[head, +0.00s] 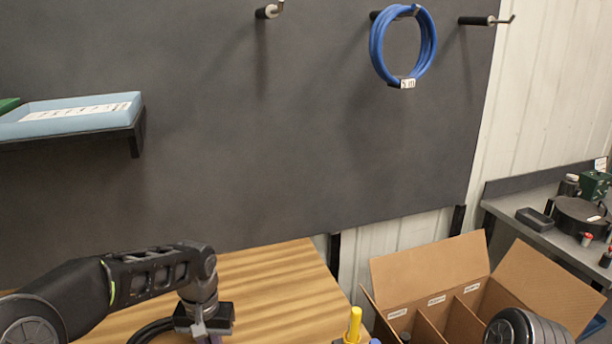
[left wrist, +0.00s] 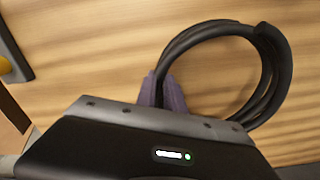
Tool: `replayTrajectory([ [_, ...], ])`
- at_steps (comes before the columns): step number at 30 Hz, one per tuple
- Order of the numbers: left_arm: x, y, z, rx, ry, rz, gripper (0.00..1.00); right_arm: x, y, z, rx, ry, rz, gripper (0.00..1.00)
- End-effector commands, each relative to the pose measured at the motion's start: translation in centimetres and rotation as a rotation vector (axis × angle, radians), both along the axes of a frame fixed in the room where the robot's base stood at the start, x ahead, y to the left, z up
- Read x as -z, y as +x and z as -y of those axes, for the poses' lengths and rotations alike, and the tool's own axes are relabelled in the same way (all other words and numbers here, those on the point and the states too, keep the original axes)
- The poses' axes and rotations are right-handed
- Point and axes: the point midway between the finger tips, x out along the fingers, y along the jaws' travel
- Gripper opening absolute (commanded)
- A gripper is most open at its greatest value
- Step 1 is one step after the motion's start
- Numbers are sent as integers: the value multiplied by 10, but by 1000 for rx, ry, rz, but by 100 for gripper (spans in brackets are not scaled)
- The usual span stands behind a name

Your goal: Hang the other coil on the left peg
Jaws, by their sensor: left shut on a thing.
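A black coil (left wrist: 272,75) shows in the left wrist view, and part of it (head: 150,332) shows at the bottom of the head view. My left gripper (left wrist: 163,90) is shut on one side of its ring, with the purple fingers around the strands; it also shows in the head view (head: 205,336). The coil is over the wooden bench top; I cannot tell whether it touches it. The left peg (head: 268,11) on the dark board is bare. A blue coil (head: 377,50) with a white tag hangs on the middle peg. My right gripper is out of view.
The right peg (head: 478,20) is bare. A shelf (head: 136,135) with a light blue tray (head: 70,112) juts from the board at left. A divided cardboard box (head: 425,270) stands open at right, near a yellow-handled item (head: 354,325). The bench top (head: 280,285) is partly clear.

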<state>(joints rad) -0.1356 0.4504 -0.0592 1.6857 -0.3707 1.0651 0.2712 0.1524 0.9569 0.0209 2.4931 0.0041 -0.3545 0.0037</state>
Motion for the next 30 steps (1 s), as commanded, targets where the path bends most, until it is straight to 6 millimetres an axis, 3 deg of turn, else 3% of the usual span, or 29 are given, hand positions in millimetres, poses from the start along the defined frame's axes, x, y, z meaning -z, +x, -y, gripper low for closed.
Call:
replayTrajectory([
  [12, 0, 0, -1, -2, 0, 1, 0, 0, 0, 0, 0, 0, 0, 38],
  [16, -1, 1, -11, -25, 0, 1, 0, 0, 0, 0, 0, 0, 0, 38],
  [23, -31, -11, -71, -154, 0, 5, 0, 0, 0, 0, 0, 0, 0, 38],
  [27, -56, -44, -112, -251, 1, 4, 0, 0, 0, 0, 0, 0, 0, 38],
  [30, -67, -69, -128, -295, 1, 3, 0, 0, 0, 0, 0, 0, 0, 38],
])
